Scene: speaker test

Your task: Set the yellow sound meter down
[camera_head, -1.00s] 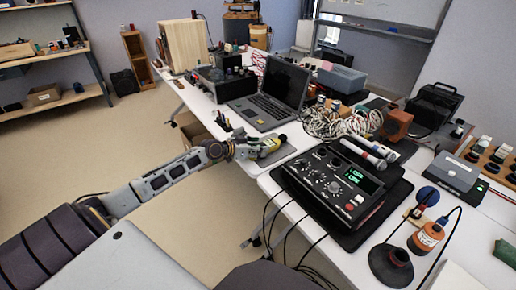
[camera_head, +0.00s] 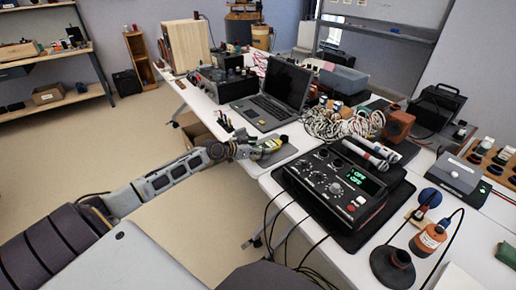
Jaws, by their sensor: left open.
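The yellow sound meter (camera_head: 271,145) is small in view and lies on or just over a grey pad (camera_head: 278,157) at the table's near left edge, in front of the laptop. My left gripper (camera_head: 258,150) is open beside the meter, at its left end. The gripper's fingers partly hide the meter, and I cannot tell whether they touch it. My right gripper does not show.
A laptop (camera_head: 268,98) stands behind the meter. A black control box (camera_head: 333,186) with a lit display sits to the right on a dark mat. Coiled cables (camera_head: 335,122) and two microphones lie behind it. Open floor (camera_head: 190,235) lies left of the table.

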